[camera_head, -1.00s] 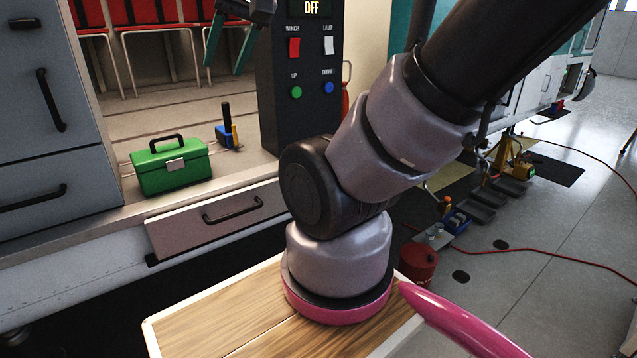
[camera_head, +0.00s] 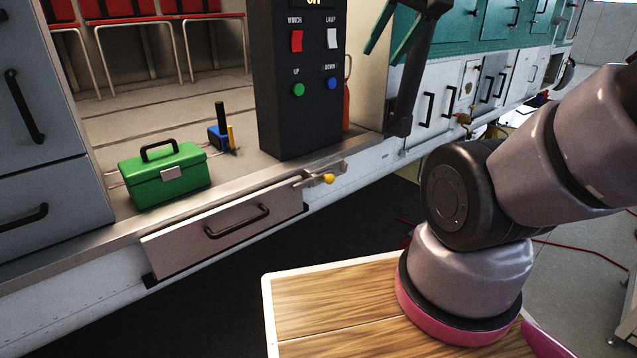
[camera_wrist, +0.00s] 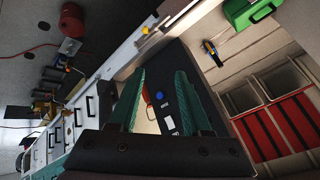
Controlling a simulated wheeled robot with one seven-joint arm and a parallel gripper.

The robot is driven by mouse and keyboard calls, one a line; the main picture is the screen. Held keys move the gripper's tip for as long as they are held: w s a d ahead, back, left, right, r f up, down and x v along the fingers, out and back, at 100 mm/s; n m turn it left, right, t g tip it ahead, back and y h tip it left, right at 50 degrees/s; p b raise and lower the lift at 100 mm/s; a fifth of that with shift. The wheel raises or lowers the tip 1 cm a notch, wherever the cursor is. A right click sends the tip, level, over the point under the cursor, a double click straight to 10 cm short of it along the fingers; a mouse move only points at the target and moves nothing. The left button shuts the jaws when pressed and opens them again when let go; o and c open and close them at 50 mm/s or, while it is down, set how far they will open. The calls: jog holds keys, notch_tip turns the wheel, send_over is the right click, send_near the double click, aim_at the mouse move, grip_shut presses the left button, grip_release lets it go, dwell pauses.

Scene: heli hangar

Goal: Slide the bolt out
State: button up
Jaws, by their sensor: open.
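The bolt is a small metal slide with a yellow knob (camera_head: 328,179). It sits on the platform edge at the right end of the long drawer (camera_head: 228,222). The yellow knob also shows at the top of the wrist view (camera_wrist: 144,30), beyond the fingers. My gripper (camera_head: 381,55) has two teal fingers and is at the top of the head view, right of the control box and above the bolt in the picture. In the wrist view my gripper (camera_wrist: 161,72) is open and empty, with the fingers apart from the bolt.
A black control box (camera_head: 302,120) with switches and buttons stands behind the bolt. A green toolbox (camera_head: 165,174) and a blue-and-yellow tool (camera_head: 222,135) rest on the platform left of it. Grey cabinets (camera_head: 40,150) stand at far left. A red canister (camera_wrist: 70,47) is on the floor.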

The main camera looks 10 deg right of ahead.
jog(key=c, duration=0.5)
jog(key=shift+w+f+n, duration=0.2)
jog(key=shift+f+n, duration=0.05)
jog(key=shift+n, duration=0.05)
grip_shut()
jog(key=w+a+f+n+g+h, duration=0.1)
jog(key=w+f+n+g+h, duration=0.35)
jog(key=w+f+n, duration=0.9)
jog(key=w+a+f+n+t+h, duration=0.1)
jog(key=w+a+f+n, duration=0.1)
jog(key=a+f+n, duration=0.3)
jog(key=w+a+f+n+t+h, duration=0.1)
jog(key=a+f+n, duration=0.3)
jog(key=f+n, duration=0.4)
jog(key=w+n, duration=0.1)
jog(key=n, duration=0.3)
jog(key=shift+w+a+f, duration=0.2)
jog(key=shift+a+f, duration=0.15)
jog(key=shift+a, duration=0.05)
